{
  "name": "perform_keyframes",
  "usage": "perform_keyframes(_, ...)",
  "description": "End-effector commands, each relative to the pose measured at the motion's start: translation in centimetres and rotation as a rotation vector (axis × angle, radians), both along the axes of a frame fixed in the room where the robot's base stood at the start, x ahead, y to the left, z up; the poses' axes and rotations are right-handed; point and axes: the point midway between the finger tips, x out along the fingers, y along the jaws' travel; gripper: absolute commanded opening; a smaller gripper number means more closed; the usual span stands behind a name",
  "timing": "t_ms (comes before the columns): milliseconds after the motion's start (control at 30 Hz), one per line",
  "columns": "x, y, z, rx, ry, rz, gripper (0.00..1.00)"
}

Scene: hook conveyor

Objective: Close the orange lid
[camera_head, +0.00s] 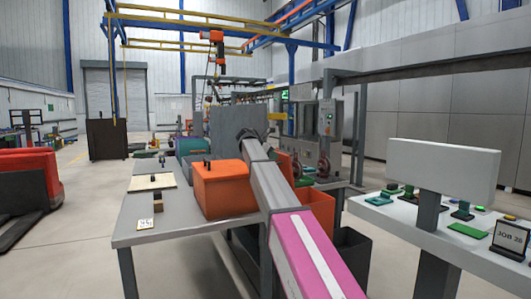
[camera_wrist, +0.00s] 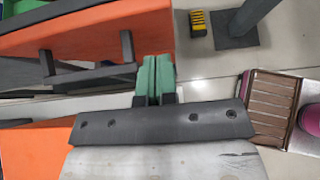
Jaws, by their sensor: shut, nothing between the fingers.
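A large orange box-shaped piece (camera_head: 222,190) stands on the grey table in the head view, left of my arm. I cannot tell its lid apart from its body. My gripper (camera_head: 248,135) is at the far end of my arm, above and beyond the orange piece's right side, small and partly hidden. In the wrist view my gripper (camera_wrist: 154,80) has its green fingertips together with nothing between them. A broad orange panel (camera_wrist: 85,35) lies to their upper left, with a dark bar (camera_wrist: 85,76) and short posts beside it. Whether the fingers touch the bar is unclear.
An orange bin (camera_head: 318,205) is right of my arm, partly hidden. A white workbench (camera_head: 425,225) stands at right. Open floor (camera_head: 80,215) lies at left.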

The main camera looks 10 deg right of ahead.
Motion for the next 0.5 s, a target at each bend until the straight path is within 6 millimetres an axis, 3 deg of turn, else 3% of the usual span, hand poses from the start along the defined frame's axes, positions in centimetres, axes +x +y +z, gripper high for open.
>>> perform_keyframes(200,1.0,-2.9,0.2,0.001,-0.001,-0.001,0.00)
perform_keyframes(500,1.4,-4.1,0.4,0.001,-0.001,0.002,0.00)
